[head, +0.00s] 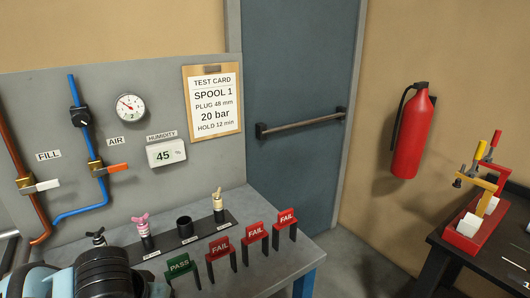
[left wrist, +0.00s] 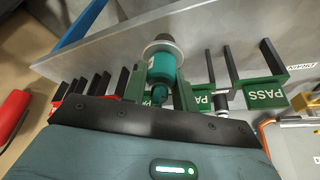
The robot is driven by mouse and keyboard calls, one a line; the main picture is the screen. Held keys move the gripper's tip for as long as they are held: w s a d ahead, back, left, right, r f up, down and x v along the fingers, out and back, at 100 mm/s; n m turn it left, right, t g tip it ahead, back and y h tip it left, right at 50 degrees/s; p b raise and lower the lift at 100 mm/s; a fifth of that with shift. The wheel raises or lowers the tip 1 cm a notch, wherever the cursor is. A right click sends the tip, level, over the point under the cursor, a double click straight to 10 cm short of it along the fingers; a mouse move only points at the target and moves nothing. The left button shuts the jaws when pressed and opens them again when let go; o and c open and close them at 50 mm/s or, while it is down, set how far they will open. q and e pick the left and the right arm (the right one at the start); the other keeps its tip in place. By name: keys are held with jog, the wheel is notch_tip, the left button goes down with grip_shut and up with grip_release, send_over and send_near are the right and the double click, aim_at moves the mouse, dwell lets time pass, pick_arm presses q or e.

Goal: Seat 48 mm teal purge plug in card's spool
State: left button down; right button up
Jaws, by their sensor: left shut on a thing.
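The teal purge plug (left wrist: 162,68) shows in the left wrist view, with a teal body, a narrower teal stem and a pale, dark-rimmed end pointing away from me. My left gripper (left wrist: 160,96) is shut on it at the stem; its fingertips are partly hidden. The test card (head: 213,103) hangs on the grey panel in the head view and reads SPOOL 1, PLUG 48 mm, 20 bar, HOLD 12 min. In the head view my left arm is at the bottom left, and the plug is not visible there. I cannot make out a spool. My right gripper is not in view.
A black rack (head: 185,240) on the bench holds a black, a pink (head: 142,228) and a cream plug (head: 218,204), plus an empty-looking black cup (head: 184,227). A green PASS tag (head: 181,265) and red FAIL tags (head: 255,233) stand in front.

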pick_arm(q)
jog(key=shift+r, duration=0.1)
dwell(0.7)
